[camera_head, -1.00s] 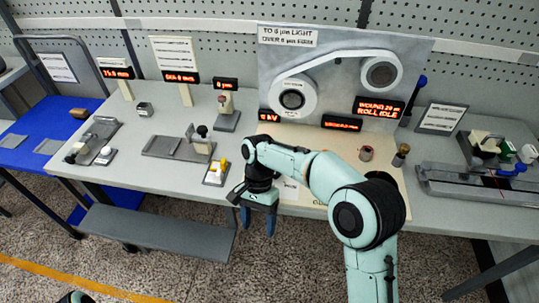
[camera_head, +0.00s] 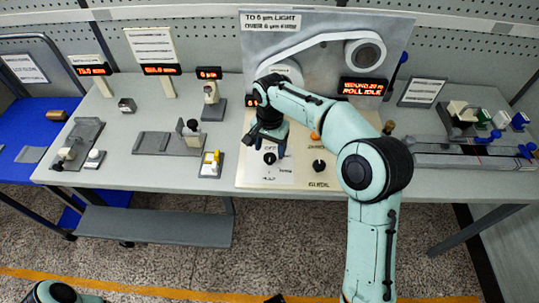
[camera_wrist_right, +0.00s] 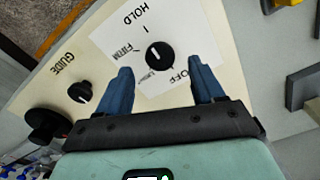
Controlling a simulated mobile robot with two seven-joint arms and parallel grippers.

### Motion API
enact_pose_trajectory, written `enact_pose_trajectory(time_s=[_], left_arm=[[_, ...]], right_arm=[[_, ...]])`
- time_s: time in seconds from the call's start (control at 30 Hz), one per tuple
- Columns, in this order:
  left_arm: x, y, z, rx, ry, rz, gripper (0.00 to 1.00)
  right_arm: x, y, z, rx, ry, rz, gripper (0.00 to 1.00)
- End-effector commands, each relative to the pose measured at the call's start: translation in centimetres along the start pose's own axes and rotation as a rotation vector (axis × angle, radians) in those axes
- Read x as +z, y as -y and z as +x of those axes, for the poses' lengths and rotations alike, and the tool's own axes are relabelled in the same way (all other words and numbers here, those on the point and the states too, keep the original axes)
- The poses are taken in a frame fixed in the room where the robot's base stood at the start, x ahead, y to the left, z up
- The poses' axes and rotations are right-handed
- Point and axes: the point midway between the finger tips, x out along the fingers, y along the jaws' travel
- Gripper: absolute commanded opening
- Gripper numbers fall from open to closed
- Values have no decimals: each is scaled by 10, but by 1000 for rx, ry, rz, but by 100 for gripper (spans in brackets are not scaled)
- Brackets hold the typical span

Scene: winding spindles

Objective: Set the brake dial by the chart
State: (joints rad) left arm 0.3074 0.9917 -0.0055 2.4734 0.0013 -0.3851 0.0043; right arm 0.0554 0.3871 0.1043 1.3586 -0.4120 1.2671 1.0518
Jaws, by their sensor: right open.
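The brake dial (camera_wrist_right: 160,55) is a round black knob on a white label with OFF, FIRM and HOLD around it in the right wrist view. I cannot tell its exact setting. It also shows in the head view (camera_head: 270,158). My right gripper (camera_wrist_right: 160,66) is open, with its two blue fingers apart on either side of the dial in the picture, not visibly touching it. In the head view my right gripper (camera_head: 267,150) hangs over the panel. The chart (camera_head: 270,22) reads light to 6 µm, firm over 6 µm. My left gripper is out of view.
A guide knob (camera_wrist_right: 80,92) and a larger dark knob (camera_wrist_right: 45,125) sit beside the label. A red-lit µm display (camera_head: 208,74) stands on the bench behind left. A small block with a yellow part (camera_head: 211,163) is left of the panel. The winding board (camera_head: 330,30) rises behind.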

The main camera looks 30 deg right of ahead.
Motion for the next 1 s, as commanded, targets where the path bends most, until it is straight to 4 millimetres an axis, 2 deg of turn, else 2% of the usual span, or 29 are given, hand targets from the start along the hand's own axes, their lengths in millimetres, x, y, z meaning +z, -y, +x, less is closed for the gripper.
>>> enact_pose_trajectory(time_s=[0.03,0.2,0.6,0.63,0.7,0.8,1.0], left_arm=[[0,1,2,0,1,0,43],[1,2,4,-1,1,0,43],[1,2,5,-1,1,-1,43],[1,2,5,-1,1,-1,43],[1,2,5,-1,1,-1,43],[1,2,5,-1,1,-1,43],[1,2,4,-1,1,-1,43]], right_arm=[[0,-1,10,2,2,0,67],[1,0,30,1,2,0,67],[0,0,36,-1,0,1,67],[0,0,36,-1,0,1,61],[0,0,36,-1,0,0,38],[0,0,36,-1,0,0,12],[0,0,36,-1,1,-7,12]])
